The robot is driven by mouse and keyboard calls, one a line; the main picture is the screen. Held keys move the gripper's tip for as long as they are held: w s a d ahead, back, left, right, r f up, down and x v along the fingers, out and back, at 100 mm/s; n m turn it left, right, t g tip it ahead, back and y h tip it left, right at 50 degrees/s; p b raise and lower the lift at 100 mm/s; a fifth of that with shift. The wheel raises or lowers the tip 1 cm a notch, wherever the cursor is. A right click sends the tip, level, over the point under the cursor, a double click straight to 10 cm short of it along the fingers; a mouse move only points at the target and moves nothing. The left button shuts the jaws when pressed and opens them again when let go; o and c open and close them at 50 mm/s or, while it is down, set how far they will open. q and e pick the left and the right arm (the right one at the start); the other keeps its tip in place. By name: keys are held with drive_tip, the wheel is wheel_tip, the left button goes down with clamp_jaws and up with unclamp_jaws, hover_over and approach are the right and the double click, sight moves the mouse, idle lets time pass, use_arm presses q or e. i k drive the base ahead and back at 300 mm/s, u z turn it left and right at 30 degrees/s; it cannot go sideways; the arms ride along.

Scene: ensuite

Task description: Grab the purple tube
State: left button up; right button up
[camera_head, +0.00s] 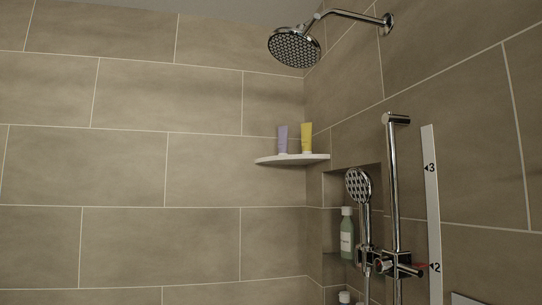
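The purple tube (283,139) stands upright on a white corner shelf (268,160) where the two tiled walls meet. A yellow tube (306,138) stands just to its right on the same shelf, with a small gap between them. Neither of my grippers shows in the head view, so I cannot see their state or where they are relative to the tube.
A round shower head (294,47) hangs from an arm above the shelf. A hand shower (358,185) and a vertical rail (393,190) are lower right. A green bottle (347,233) stands in a wall niche. A white numbered strip (431,205) is on the right wall.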

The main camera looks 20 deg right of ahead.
sight(282, 131)
drive_tip(key=i, duration=1.1)
drive_tip(key=u, duration=1.7)
drive_tip(key=i, duration=1.15)
drive_tip(key=z, duration=2.95)
drive_tip(key=i, duration=0.5)
drive_tip(key=u, duration=0.15)
